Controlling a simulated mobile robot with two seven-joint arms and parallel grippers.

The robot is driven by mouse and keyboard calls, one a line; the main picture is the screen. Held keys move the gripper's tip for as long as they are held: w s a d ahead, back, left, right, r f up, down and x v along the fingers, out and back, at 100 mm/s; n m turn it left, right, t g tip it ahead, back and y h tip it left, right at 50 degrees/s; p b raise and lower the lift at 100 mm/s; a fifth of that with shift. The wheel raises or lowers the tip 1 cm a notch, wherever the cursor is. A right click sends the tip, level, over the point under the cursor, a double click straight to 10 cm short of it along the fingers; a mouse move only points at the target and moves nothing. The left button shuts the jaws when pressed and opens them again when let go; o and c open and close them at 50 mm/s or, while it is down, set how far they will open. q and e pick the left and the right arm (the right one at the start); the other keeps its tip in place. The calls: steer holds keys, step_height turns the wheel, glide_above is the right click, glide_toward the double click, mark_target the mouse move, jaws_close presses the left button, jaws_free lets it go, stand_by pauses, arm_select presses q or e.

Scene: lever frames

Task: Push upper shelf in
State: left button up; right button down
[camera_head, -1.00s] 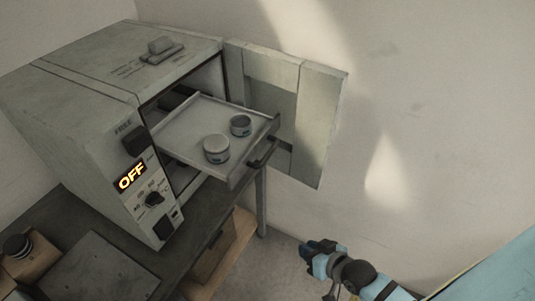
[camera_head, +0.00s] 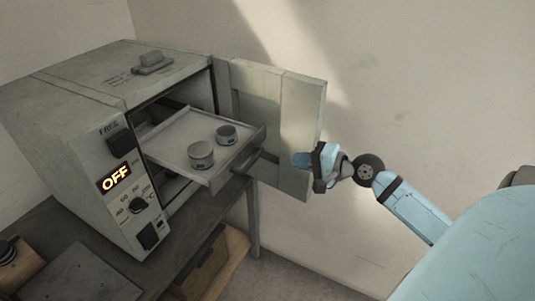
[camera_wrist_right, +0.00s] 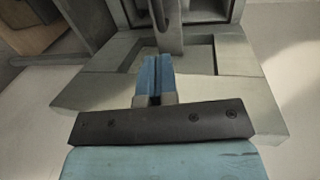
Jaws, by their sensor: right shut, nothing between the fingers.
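The upper shelf (camera_head: 182,133) is a pale tray pulled out of the grey oven (camera_head: 95,150) in the head view. Its front has a dark bar handle (camera_head: 236,165). Two small round tins (camera_head: 201,154) stand on it. My left gripper is in neither view.
The oven door stands swung open behind the shelf, close to my right gripper. The oven rests on a dark table (camera_head: 190,240). The floor to the lower right looks clear.

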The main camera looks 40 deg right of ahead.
steer(key=p, duration=0.2)
glide_toward(233, 142)
steer(key=shift+s+d+f, duration=0.15)
steer(key=shift+s+f, duration=0.2)
steer(key=shift+f, duration=0.25)
steer(key=shift+s+d+f, duration=0.15)
steer(key=shift+s+f, duration=0.25)
steer(key=shift+f, duration=0.25)
steer(key=shift+w, duration=0.1)
